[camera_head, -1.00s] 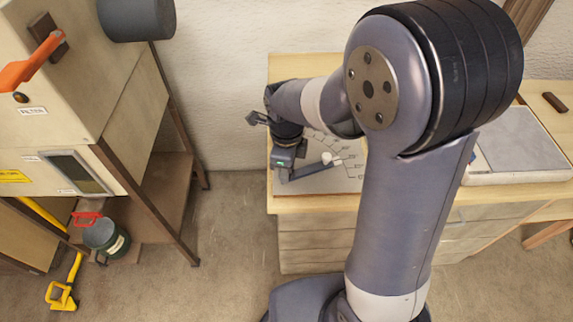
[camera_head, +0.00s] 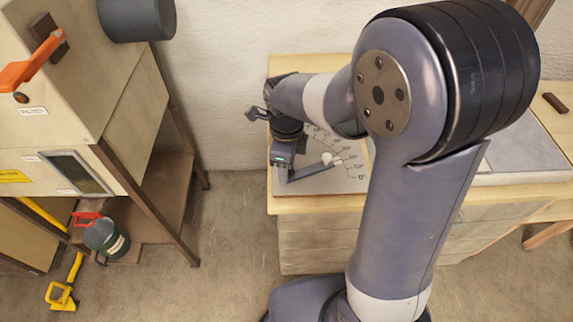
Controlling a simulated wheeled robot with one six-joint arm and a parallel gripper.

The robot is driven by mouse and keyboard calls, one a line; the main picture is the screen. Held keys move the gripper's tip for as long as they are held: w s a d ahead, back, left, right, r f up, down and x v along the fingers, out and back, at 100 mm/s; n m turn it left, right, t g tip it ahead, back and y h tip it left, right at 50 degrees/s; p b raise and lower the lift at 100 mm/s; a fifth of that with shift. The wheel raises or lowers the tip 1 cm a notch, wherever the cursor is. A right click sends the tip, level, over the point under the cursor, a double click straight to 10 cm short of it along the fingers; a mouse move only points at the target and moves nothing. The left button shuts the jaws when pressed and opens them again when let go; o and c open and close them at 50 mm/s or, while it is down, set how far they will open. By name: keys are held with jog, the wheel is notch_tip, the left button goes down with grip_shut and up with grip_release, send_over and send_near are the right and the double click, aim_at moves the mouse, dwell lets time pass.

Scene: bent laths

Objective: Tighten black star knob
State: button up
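My gripper (camera_head: 283,173) points down at the left end of a dark flat arm (camera_head: 312,171), above a pale plate on the bench. The arm lies across the plate and slants up to the right, with a small white piece (camera_head: 331,159) near its far end. The plate (camera_head: 345,178) has angle marks fanned along its right side. I cannot see the black star knob; my gripper covers the arm's left end. The fingers are too small and hidden to show whether they are open or shut.
The wooden bench (camera_head: 310,205) has a grey slab (camera_head: 525,150) and a small brown block (camera_head: 554,103) at right. A cabinet on a stand (camera_head: 150,190) is at left, with an orange handle (camera_head: 40,60). A green canister (camera_head: 106,238) stands below. Floor between is clear.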

notch_tip(320, 180, up, 10)
jog(key=shift+f, duration=0.25)
notch_tip(320, 180, down, 11)
jog(key=shift+r, duration=0.1)
dwell(0.5)
jog(key=shift+n, duration=0.3)
